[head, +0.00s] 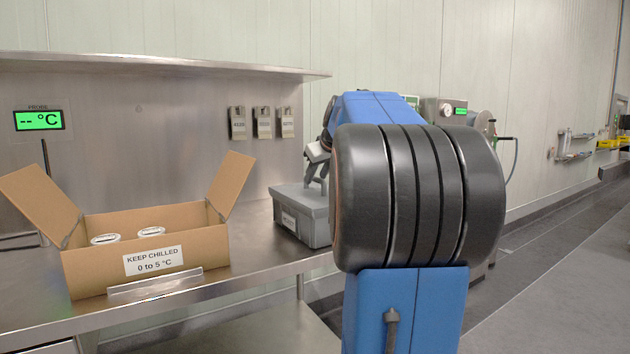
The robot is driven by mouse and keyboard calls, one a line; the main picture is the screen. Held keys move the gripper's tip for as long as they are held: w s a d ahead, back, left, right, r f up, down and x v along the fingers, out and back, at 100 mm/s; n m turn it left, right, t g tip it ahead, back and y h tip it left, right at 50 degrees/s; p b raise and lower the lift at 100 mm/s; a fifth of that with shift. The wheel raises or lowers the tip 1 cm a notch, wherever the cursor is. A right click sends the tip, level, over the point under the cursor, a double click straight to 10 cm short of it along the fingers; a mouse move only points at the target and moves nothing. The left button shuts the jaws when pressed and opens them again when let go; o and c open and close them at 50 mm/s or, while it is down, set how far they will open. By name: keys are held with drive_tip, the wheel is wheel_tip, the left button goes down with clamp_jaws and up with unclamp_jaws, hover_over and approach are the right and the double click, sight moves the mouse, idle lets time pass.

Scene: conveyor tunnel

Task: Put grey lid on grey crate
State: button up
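The grey crate (307,229) stands on the steel bench, right of the cardboard box, with a white label on its front. A flat grey top that looks like the grey lid (292,196) covers it. I cannot tell whether it sits fully seated all round. My gripper (319,178) is just above the top, fingers pointing down. It is small and partly hidden by my arm, so I cannot tell whether its fingers are open or shut, or touching the lid. My arm also hides the crate's right side.
An open cardboard box (215,245) marked "KEEP CHILLED" holds two white-lidded containers on the bench (60,318). A steel shelf (150,66) overhangs the bench.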

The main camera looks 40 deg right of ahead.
drive_tip(key=v, duration=1.4)
